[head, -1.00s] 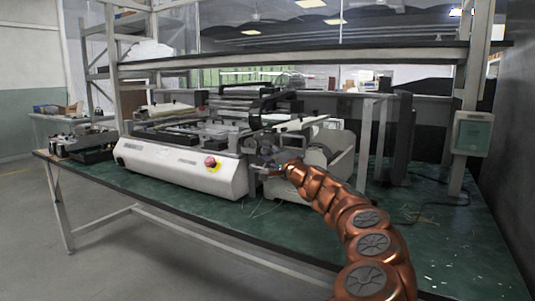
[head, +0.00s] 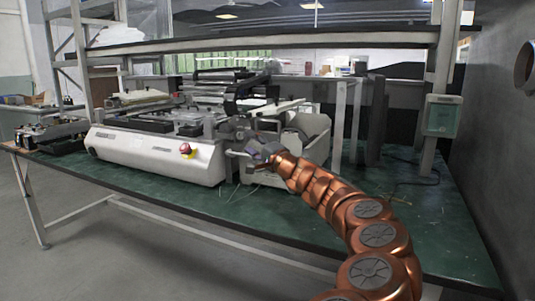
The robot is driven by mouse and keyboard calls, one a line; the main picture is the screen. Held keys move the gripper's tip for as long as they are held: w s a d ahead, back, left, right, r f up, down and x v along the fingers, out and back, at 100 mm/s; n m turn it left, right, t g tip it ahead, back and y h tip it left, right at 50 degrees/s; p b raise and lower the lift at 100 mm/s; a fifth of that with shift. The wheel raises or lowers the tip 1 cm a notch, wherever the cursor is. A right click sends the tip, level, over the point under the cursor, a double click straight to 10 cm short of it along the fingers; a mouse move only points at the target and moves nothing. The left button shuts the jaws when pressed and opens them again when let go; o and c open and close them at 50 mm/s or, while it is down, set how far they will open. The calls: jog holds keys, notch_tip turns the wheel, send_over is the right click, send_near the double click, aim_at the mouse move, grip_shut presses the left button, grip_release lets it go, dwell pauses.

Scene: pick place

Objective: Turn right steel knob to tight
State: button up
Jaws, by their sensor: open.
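A white bench machine (head: 160,157) with a red and yellow button (head: 186,150) on its front stands on the green table. My copper arm reaches in from the lower right. My gripper (head: 250,150) is open at the machine's right end, close to the grey metal parts (head: 236,128) there. The steel knob cannot be made out; it is too small or hidden by my gripper. I cannot tell whether the gripper touches the machine.
A post with a pale green box (head: 443,115) stands at the right. Dark devices (head: 50,133) sit at the left end.

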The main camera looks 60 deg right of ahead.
aim_at(240, 135)
jog(key=v, duration=0.7)
dwell(0.3)
jog(key=shift+s, duration=0.1)
